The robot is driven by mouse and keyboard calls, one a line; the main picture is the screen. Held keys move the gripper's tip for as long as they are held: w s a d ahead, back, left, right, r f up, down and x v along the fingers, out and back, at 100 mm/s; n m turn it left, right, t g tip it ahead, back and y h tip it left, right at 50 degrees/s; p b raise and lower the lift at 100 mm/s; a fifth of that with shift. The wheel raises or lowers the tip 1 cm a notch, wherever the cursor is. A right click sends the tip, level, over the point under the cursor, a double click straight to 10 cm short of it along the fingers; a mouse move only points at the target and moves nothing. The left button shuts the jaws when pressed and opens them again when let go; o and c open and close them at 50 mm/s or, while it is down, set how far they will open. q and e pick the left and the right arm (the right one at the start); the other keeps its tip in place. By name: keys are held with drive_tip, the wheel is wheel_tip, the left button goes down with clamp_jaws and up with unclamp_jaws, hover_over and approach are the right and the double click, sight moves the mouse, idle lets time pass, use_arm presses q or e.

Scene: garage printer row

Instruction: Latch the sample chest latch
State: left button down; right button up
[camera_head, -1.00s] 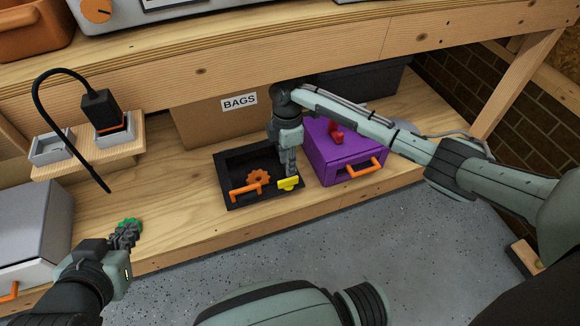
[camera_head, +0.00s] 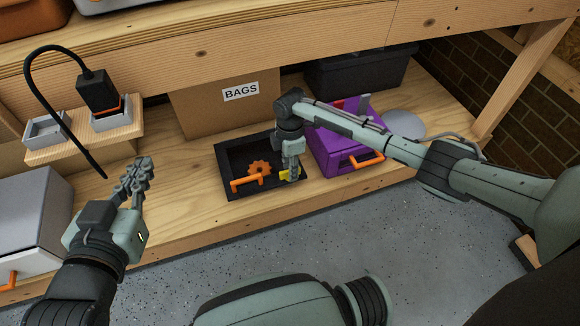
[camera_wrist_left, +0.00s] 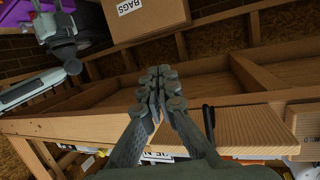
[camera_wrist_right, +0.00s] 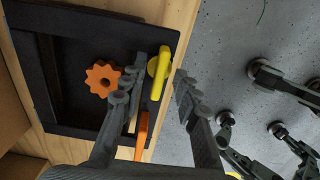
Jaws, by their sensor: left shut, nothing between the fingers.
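A black framed box (camera_head: 222,160) lies on the lower shelf, with an orange gear (camera_head: 259,169) inside, an orange handle (camera_head: 246,183) and a yellow latch lever (camera_head: 284,175) at its front edge. My right gripper (camera_head: 291,178) is at the lever and partly hides it. In the right wrist view, the yellow lever (camera_wrist_right: 160,74) lies between the spread fingers of the right gripper (camera_wrist_right: 158,92); contact is unclear. My left gripper (camera_head: 142,165) is shut and empty above the shelf at left; it also shows in the left wrist view (camera_wrist_left: 162,75). No label says which box is the sample chest.
A purple box (camera_head: 345,160) with an orange handle (camera_head: 366,160) stands right of the black box, partly behind my right arm. A cardboard box marked BAGS (camera_head: 210,115) stands behind. A white cabinet (camera_head: 30,215) and a small wooden ledge (camera_head: 85,145) are at left.

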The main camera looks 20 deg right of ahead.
clamp_jaws()
